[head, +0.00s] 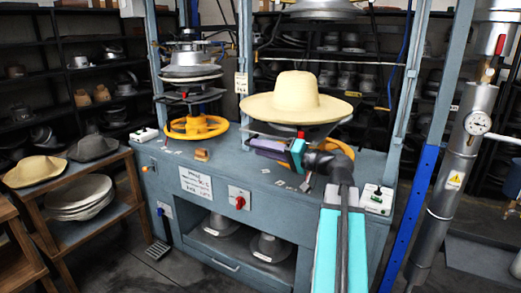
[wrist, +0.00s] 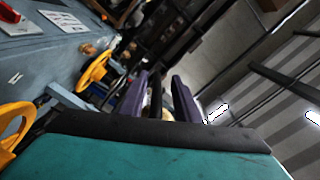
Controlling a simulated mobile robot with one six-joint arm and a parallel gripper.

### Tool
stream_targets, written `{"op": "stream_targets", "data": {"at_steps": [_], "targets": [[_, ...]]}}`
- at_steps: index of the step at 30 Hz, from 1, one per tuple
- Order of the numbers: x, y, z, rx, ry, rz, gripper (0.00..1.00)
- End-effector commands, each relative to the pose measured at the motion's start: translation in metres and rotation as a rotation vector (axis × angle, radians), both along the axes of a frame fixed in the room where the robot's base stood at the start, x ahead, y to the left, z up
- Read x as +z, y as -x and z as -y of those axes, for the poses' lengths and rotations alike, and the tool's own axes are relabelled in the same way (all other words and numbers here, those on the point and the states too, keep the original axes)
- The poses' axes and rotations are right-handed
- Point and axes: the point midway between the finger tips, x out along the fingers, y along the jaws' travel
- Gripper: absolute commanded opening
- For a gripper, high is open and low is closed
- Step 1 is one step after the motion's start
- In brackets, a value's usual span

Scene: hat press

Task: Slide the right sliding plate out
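The right station of the press carries a wide-brimmed cream hat (head: 297,97). Under its brim a grey sliding plate or support (head: 322,130) shows only in part; the hat and my arm cover much of it. My gripper (head: 258,147) is just below and left of the hat, its purple fingers pointing left above the bench. In the wrist view my gripper (wrist: 160,82) has its fingers apart with a gap between them, and it looks empty. A blurred tan shape shows through the gap. Contact with the plate cannot be told.
A yellow handwheel (head: 338,147) stands under the right station, close behind my arm. The left station has another handwheel (head: 198,127). The blue bench (head: 215,165) bears a white label and red switch. Blue-grey posts (head: 416,90) frame the press. A wooden rack (head: 120,160) with hats stands left.

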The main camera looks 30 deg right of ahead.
Motion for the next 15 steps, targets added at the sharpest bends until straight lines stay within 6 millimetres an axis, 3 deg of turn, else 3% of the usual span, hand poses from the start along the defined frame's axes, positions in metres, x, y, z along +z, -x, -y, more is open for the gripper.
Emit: {"op": "stream_targets", "data": {"at_steps": [8,15], "targets": [[-0.001,0.008,0.004,0.0,0.0,-0.002,0.29],[-0.002,0.031,0.014,-0.001,0.001,-0.001,0.29]]}}
